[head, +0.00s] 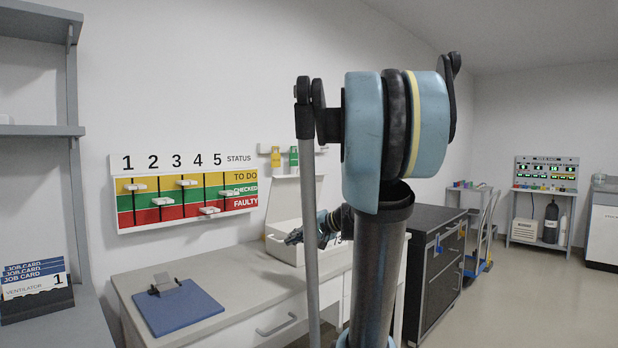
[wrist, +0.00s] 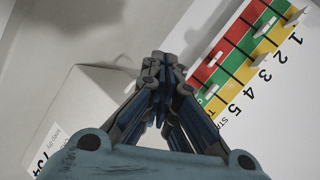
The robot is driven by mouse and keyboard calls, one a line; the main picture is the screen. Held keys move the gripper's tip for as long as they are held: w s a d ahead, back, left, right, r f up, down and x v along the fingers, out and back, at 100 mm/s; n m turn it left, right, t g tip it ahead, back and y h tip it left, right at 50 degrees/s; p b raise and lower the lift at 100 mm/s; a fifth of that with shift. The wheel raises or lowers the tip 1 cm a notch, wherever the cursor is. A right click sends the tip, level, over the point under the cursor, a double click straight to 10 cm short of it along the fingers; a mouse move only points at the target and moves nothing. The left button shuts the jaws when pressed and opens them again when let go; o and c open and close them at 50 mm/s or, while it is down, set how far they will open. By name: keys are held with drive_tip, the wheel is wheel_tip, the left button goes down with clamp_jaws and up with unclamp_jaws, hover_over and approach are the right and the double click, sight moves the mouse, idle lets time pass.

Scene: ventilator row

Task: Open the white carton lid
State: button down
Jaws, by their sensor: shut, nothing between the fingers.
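The white carton (head: 284,251) stands on the grey bench against the wall, partly hidden behind my arm in the head view. Its lid (head: 285,199) appears raised, a pale panel standing up at the back of the carton and leaning toward the wall. My gripper (head: 292,237) is at the carton, low in front of the raised lid, pointing left. Whether it touches the carton I cannot tell. In the wrist view the gripper's fingertips (wrist: 158,62) are together and empty. A white carton face (wrist: 92,95) with a printed label lies beside and below them.
A status board (head: 185,195) with sliders hangs on the wall, close to the fingers in the wrist view. A blue clipboard (head: 180,307) lies on the bench (head: 235,275). A dark cabinet (head: 437,262) stands to the right. The bench between clipboard and carton is clear.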

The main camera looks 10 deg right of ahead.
drive_tip(key=w+d+r+m+t+y, duration=0.25)
drive_tip(key=w+d+r+t, duration=0.4)
drive_tip(key=w, duration=0.65)
drive_tip(key=m+t, duration=0.4)
drive_tip(key=m, duration=0.1)
approach(305, 170)
drive_tip(key=shift+g+h, duration=0.25)
drive_tip(key=shift+h, duration=0.2)
drive_tip(key=x, duration=0.6)
drive_tip(key=shift+w+a+r, duration=0.1)
drive_tip(key=shift+w+r, duration=0.15)
drive_tip(key=shift+r, duration=0.25)
drive_tip(key=shift+a, duration=0.1)
